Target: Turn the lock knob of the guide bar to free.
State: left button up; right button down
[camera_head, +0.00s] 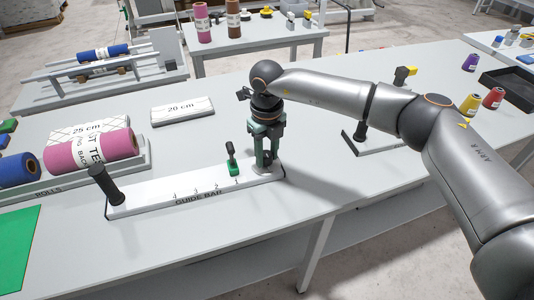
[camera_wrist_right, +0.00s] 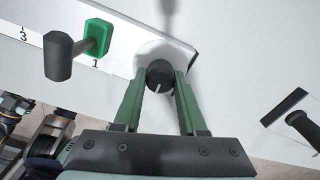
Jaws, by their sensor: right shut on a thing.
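The white guide bar (camera_head: 150,200) lies along the front of the table, marked with numbers and a black upright handle (camera_head: 104,184) at its left end. A green slider with a dark lever (camera_head: 232,162) sits near mark 1; it also shows in the right wrist view (camera_wrist_right: 97,37). The fingers mostly hide the knob in the head view. My left gripper is not in view.
Rolls in a tray (camera_head: 145,160) and a green mat (camera_head: 18,245) lie at left. A 20 cm block (camera_head: 182,110) lies behind the bar. The table between the block and the bar is clear.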

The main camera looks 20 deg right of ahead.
aim_at(267, 154)
jog(key=shift+m, duration=0.4)
jog(key=shift+c, duration=2.3)
grip_release()
notch_tip(267, 154, up, 13)
jog(key=b, duration=0.1)
jog(key=shift+f, duration=0.2)
